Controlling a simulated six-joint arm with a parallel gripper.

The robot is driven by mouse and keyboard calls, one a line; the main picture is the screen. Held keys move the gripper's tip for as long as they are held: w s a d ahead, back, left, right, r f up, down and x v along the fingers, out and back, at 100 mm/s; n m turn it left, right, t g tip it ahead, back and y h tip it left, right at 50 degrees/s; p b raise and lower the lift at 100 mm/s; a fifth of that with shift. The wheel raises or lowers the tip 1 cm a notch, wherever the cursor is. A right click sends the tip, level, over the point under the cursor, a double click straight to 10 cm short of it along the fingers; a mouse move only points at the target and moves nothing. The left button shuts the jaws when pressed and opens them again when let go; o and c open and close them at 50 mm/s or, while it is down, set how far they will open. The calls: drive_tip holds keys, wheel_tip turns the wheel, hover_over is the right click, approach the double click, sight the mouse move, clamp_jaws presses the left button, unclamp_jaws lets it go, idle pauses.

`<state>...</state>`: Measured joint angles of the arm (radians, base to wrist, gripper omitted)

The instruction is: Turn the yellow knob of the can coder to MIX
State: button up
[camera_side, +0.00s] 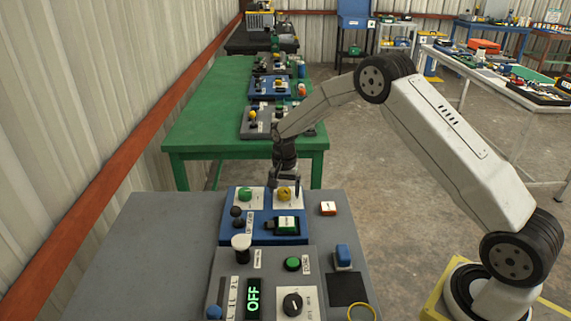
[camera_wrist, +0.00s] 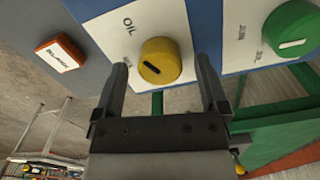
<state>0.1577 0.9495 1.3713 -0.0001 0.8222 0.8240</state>
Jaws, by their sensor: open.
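The yellow knob (camera_side: 284,194) sits on a white plate at the far right of the blue panel (camera_side: 231,227). My gripper (camera_side: 285,186) is open above the knob, pointing down. In the wrist view my gripper's fingers (camera_wrist: 162,72) stand on either side of the knob, with visible space between; I cannot tell whether their tips reach down beside it.
A green knob (camera_side: 244,194) is beside the yellow one; it also shows in the wrist view (camera_wrist: 290,32). An orange-edged block (camera_side: 328,208) lies right. A grey panel (camera_side: 275,265) stands in front.

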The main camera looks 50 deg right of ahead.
drive_tip(key=shift+f, duration=0.35)
drive_tip(key=shift+c, duration=0.2)
clamp_jaws()
drive_tip(key=shift+n, duration=0.4)
drive_tip(key=n, duration=1.2)
idle(0.5)
